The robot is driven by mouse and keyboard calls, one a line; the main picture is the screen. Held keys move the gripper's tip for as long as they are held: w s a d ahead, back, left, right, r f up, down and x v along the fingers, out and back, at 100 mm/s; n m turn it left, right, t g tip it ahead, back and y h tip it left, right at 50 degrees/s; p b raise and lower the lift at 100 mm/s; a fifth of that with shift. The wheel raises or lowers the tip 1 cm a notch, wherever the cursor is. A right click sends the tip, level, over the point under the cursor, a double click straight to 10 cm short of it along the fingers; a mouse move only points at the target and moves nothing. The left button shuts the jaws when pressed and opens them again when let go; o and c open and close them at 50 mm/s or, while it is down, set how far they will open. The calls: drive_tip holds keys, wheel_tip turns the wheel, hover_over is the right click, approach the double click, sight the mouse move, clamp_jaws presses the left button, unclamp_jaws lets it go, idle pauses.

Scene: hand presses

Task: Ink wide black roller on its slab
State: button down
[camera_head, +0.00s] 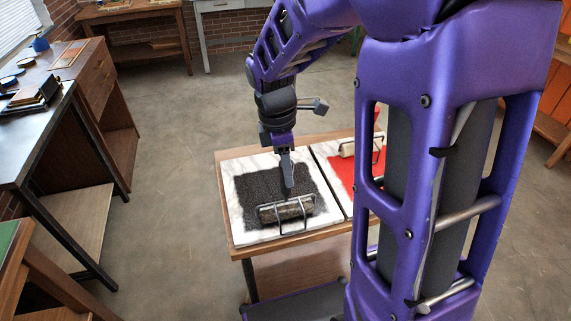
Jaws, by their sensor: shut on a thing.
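The wide roller (286,211) has a dark, mottled cylinder in a metal wire frame. It lies across the lower part of the black ink patch (256,188) on a white marbled slab (235,164). My gripper (288,188) points down over the black patch and is shut on the roller's handle, which is mostly hidden by the fingers. The cylinder appears to touch the ink, though exact contact is hard to tell.
A second slab with red ink (342,170) and another roller (347,149) lies to the right on the same wooden table (238,250), partly hidden by my arm. A dark-topped bench (30,135) stands at left. The floor between is clear.

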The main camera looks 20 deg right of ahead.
drive_tip(key=shift+w+r+p, duration=0.1)
drive_tip(key=shift+r+p, duration=0.65)
drive_tip(key=shift+r, duration=1.8)
